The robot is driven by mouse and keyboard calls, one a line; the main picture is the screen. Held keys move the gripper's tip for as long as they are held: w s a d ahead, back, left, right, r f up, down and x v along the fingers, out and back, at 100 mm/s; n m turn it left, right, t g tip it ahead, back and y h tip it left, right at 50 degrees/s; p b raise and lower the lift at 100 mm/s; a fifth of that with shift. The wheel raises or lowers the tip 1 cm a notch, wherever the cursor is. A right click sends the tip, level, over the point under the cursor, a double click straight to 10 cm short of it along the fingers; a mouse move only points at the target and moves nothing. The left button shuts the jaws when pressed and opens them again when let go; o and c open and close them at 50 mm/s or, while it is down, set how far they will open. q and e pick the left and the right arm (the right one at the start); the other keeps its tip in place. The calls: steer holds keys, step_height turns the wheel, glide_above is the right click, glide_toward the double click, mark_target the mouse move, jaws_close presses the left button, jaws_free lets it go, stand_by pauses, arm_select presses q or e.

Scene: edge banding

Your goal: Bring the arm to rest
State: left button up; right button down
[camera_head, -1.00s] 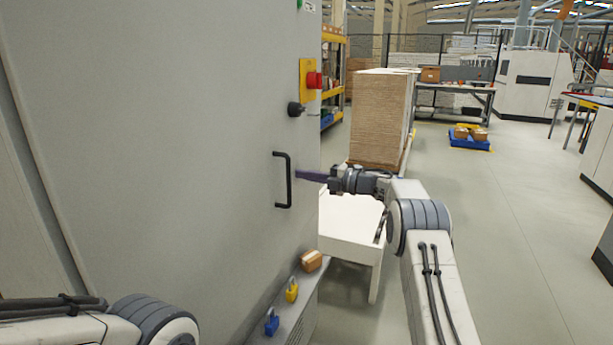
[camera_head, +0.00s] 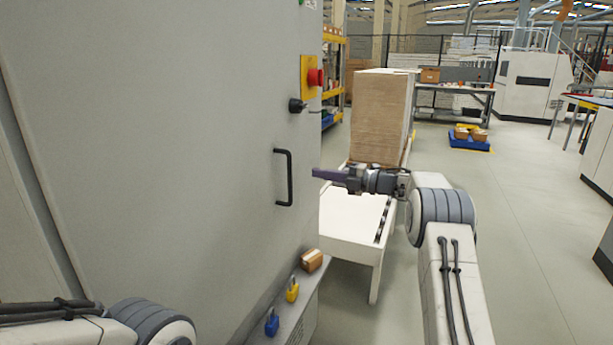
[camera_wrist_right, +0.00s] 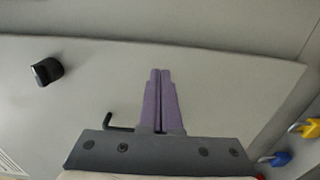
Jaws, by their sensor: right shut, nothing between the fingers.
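My right gripper (camera_head: 330,175) is shut and empty, with its purple fingers together. It is to the right of the black door handle (camera_head: 284,178) on the grey cabinet (camera_head: 170,130), apart from it. In the right wrist view, the shut fingers (camera_wrist_right: 160,100) point at the grey panel, and part of the black handle (camera_wrist_right: 120,125) shows to their left. My left arm enters at the lower left of the head view; its gripper is out of the picture.
A red emergency button (camera_head: 315,77) and a black knob (camera_head: 297,105) are on the cabinet. A white conveyor (camera_head: 350,220) and a board stack (camera_head: 378,118) stand behind my right arm.

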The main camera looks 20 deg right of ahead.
steer(key=v, duration=0.6)
steer(key=w+a+r+m+t+h, duration=0.25)
steer(key=w+m+t+h, duration=0.2)
steer(key=m, duration=0.35)
steer(key=s+a+f+m+g+h, duration=0.35)
steer(key=s+f+m, duration=0.35)
steer(key=s, duration=0.6)
steer(key=s+a+f+m+g+h, duration=0.25)
steer(key=s+f+m+g, duration=0.45)
steer(key=s, duration=0.5)
steer(key=s+a+f+m+g+h, duration=0.2)
steer(key=s+f+m+h, duration=0.35)
steer(key=s, duration=0.75)
steer(key=s+a+r+n+g+y+p, duration=0.2)
steer(key=s+a+r+n+p, duration=0.4)
steer(key=s+a+r+p, duration=0.3)
steer(key=s+a+r+g, duration=0.1)
steer(key=s+a+r, duration=0.3)
steer(key=s+a, duration=0.1)
steer(key=shift+s+a+y+p, duration=0.15)
steer(key=shift+s+y+p, duration=0.2)
steer(key=shift+s+y, duration=0.05)
